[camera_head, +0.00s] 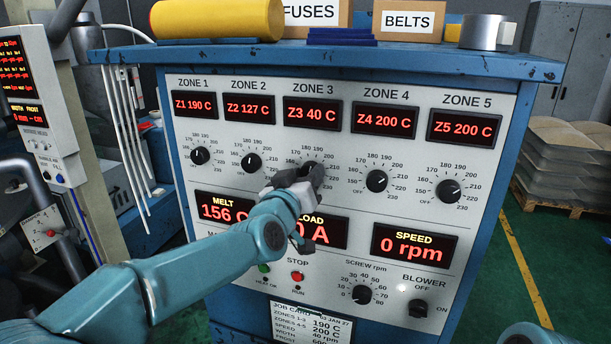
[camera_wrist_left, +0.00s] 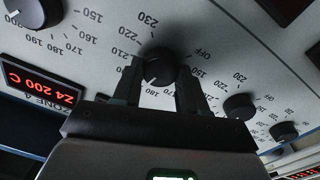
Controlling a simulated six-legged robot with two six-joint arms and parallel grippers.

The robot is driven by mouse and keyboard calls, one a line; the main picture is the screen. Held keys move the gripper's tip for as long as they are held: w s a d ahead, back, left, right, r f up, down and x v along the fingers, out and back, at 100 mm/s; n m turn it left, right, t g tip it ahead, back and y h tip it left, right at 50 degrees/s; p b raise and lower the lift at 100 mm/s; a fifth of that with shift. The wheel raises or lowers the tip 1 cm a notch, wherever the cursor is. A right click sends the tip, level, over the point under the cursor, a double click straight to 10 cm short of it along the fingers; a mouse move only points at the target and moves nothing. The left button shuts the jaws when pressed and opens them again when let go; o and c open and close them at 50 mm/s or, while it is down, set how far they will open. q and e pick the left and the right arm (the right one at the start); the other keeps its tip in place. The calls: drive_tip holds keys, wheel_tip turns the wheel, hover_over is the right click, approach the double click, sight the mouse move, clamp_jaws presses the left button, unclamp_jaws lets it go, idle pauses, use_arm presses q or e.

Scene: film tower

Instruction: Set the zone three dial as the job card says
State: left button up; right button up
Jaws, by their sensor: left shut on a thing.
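The zone three dial is mostly hidden behind my left gripper (camera_head: 302,180) in the head view. In the left wrist view the black dial (camera_wrist_left: 160,66) sits between the two fingers of my left gripper (camera_wrist_left: 161,82), which is shut on it. Its pointer cannot be made out. The zone three display (camera_head: 312,115) reads Z3 40 C in red. The job card (camera_head: 311,322) at the bottom of the panel reads 190 C for zones 1-3 and 200 C for zones 4-5. My right gripper is not in view.
The zone two dial (camera_head: 251,162) and zone four dial (camera_head: 377,181) flank the gripper closely. A red stop button (camera_head: 297,276) and the screw dial (camera_head: 362,294) lie below.

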use_arm(q)
drive_tip(key=shift+f, duration=0.2)
drive_tip(key=o, duration=0.8)
drive_tip(key=shift+o, duration=1.3)
drive_tip(key=shift+r, duration=0.1)
drive_tip(key=b+v, duration=0.4)
drive_tip(key=v, duration=1.2)
drive_tip(key=shift+s, duration=0.2)
